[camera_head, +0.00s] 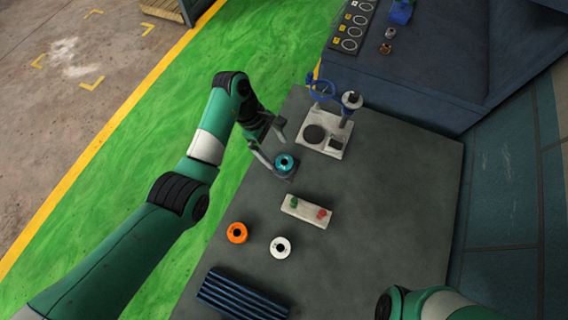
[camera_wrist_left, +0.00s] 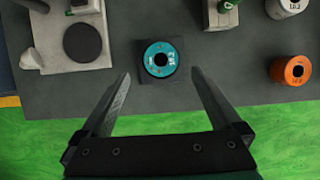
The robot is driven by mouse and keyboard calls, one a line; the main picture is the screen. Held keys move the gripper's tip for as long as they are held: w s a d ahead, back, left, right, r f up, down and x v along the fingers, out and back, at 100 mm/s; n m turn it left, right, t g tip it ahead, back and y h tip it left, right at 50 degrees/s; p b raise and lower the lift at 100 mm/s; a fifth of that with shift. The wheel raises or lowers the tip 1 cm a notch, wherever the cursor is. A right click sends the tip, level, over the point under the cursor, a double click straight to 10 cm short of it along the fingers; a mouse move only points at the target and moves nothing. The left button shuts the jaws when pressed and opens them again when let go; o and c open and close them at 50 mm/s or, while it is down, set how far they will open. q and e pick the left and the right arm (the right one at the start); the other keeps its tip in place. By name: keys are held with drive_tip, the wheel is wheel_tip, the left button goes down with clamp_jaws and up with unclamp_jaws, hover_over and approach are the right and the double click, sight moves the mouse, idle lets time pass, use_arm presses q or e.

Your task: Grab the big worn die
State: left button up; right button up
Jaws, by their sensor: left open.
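A teal ring-shaped die (camera_head: 284,162) lies on a dark square block on the grey table; it also shows in the left wrist view (camera_wrist_left: 151,60), with markings too small to read surely. An orange die (camera_head: 237,233) and a white die (camera_head: 281,247) lie nearer on the table. The frames do not show clearly which die is worn. My left gripper (camera_head: 277,148) is open and empty. In the left wrist view its fingers (camera_wrist_left: 160,76) stand either side of the teal die, apart from it. My right gripper is out of view.
A pale fixture with a dark disc (camera_head: 314,134) and blue handwheel stands behind the teal die. A pale block with green and red parts (camera_head: 306,211) lies in front. A dark blue ribbed piece (camera_head: 240,296) is at the near edge. The table's right side (camera_head: 400,200) is clear.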

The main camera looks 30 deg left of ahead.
sight(282, 159)
use_arm(q)
drive_tip(key=b+x, duration=0.1)
drive_tip(key=x, duration=0.4)
drive_tip(key=shift+s+d+f+b, duration=0.15)
drive_tip(key=shift+d+f+b, duration=0.1)
drive_tip(key=shift+d+b, duration=0.1)
clamp_jaws()
drive_tip(key=shift+r, duration=0.1)
